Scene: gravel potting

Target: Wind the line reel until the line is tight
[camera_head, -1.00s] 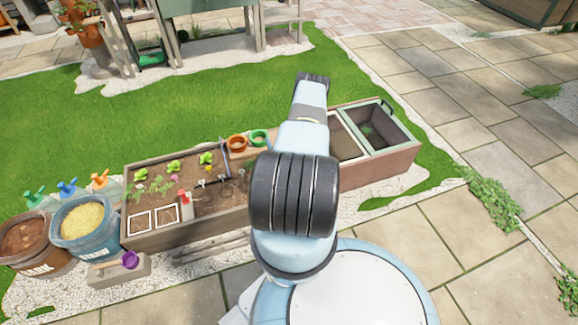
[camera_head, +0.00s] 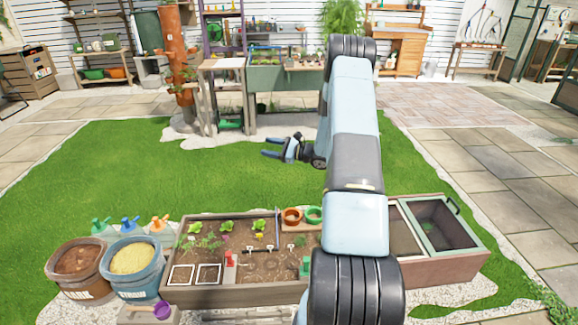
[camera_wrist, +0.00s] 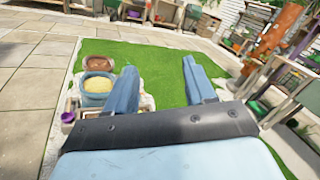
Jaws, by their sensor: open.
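My gripper (camera_head: 268,148) is open and empty, held in the air above the lawn beyond the planter bed, with its fingers pointing left. In the wrist view its two blue fingers (camera_wrist: 163,88) are spread apart with nothing between them. A small red device (camera_head: 230,260) stands at the front of the soil in the wooden planter bed (camera_head: 235,294). A small green device (camera_head: 305,267) stands further right in the bed, close to my arm. I cannot tell which is the line reel, and no line or its tightness can be made out.
Orange (camera_head: 292,216) and green (camera_head: 314,215) pots sit at the bed's back right. Open lawn lies beyond.

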